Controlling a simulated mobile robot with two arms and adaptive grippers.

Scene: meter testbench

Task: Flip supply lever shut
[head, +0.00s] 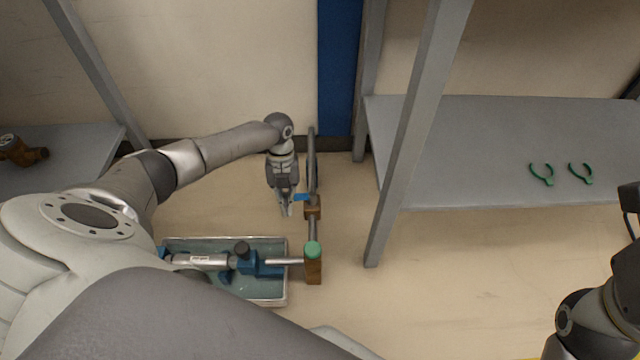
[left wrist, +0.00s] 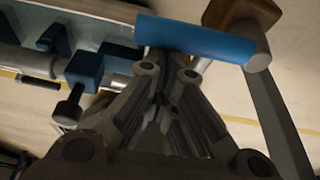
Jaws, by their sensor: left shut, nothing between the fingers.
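The supply lever is a blue handle (head: 301,197) on a brass valve body (head: 312,208) set in a grey pipe. In the head view it points left from the valve, across the pipe. It shows large in the left wrist view (left wrist: 195,38), just beyond my fingertips. My left gripper (head: 286,211) is shut and empty, just left of the lever; it also shows in the left wrist view (left wrist: 167,78). I cannot tell whether the fingertips touch the lever. My right gripper is not clearly in view; only part of my right arm shows at the lower right.
A tray (head: 287,292) below holds a blue-clamped meter assembly (head: 245,263). A grey shelf (head: 480,150) on the right bears two green clips (head: 542,174). Its upright post (head: 405,140) stands right of the pipe.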

